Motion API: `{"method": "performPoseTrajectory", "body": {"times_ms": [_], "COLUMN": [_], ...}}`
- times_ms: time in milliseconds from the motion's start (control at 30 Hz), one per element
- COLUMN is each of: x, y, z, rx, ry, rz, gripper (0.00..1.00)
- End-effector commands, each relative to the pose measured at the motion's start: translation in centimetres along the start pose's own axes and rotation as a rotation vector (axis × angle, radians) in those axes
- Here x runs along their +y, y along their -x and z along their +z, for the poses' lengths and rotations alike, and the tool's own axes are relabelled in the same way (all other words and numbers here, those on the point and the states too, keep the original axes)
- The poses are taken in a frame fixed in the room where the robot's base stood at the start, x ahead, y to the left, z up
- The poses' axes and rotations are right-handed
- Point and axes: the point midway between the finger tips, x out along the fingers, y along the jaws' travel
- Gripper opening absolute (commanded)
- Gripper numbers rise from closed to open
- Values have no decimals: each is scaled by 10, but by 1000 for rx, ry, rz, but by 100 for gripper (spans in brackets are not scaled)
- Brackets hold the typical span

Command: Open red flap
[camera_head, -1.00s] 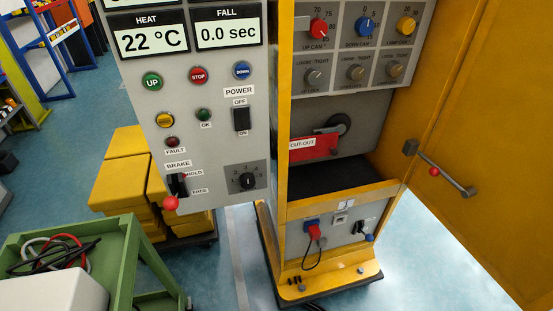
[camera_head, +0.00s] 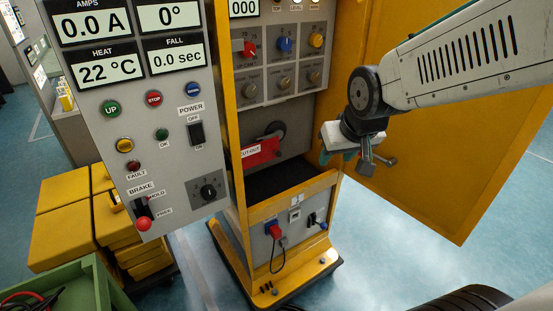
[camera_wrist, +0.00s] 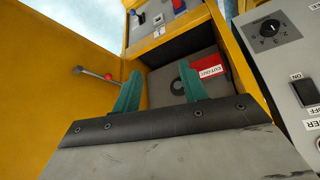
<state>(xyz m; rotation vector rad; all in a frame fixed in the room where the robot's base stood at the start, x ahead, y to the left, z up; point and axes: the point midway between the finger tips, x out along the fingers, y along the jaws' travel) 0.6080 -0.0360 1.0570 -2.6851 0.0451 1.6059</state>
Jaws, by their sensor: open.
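The red flap (camera_head: 261,153), labelled CUT-OUT, sits inside the yellow cabinet on a grey panel, with a dark round pivot behind its upper right end. In the wrist view the red flap (camera_wrist: 208,67) shows just beyond the right finger. My gripper (camera_head: 352,160) is to the right of the flap in the head view, in front of the open door, and touches nothing that I can see.
The open yellow door (camera_head: 430,150) stands at the right; its handle (camera_wrist: 92,73) shows in the wrist view. A grey control panel (camera_head: 150,130) is left of the cabinet opening. Knobs (camera_head: 284,45) lie above the flap, and a dark shelf (camera_head: 285,182) below it.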

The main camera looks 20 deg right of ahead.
Motion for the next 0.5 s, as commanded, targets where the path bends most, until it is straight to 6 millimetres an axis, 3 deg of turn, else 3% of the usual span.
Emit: {"method": "performPoseTrajectory", "body": {"times_ms": [33,200,333,500], "x": [-1,-7,-14,-23], "y": [-24,-92,-141,-199], "z": [-17,-72,-102,-123], "rx": [43,246,403,603], "ry": [-1,-11,-19,-34], "rz": [-3,-23,-51,-98], "gripper": [43,43,43,43]}}
